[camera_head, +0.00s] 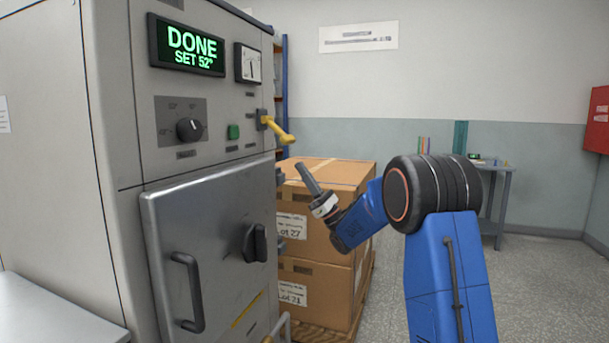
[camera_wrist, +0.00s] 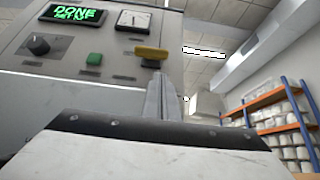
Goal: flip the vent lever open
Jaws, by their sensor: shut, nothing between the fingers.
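The vent lever is most likely the yellow lever (camera_head: 277,128) on the right edge of the grey machine's front panel. It sticks out from its mount and slopes slightly down towards its rounded end. In the wrist view the yellow lever (camera_wrist: 151,53) shows as a short bar above my fingers. My gripper (camera_head: 302,168) is shut and empty, its fingertips pointing up, below and to the right of the lever's end. A gap shows between them in the head view. In the wrist view my gripper (camera_wrist: 161,78) partly hides the panel under the lever.
The machine's display (camera_head: 186,45) reads DONE, SET 52°. A black knob (camera_head: 189,129) and green button (camera_head: 233,132) sit left of the lever. The door (camera_head: 215,220) below has a protruding handle and latch. Stacked cardboard boxes (camera_head: 340,175) stand behind my gripper. Open floor lies to the right.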

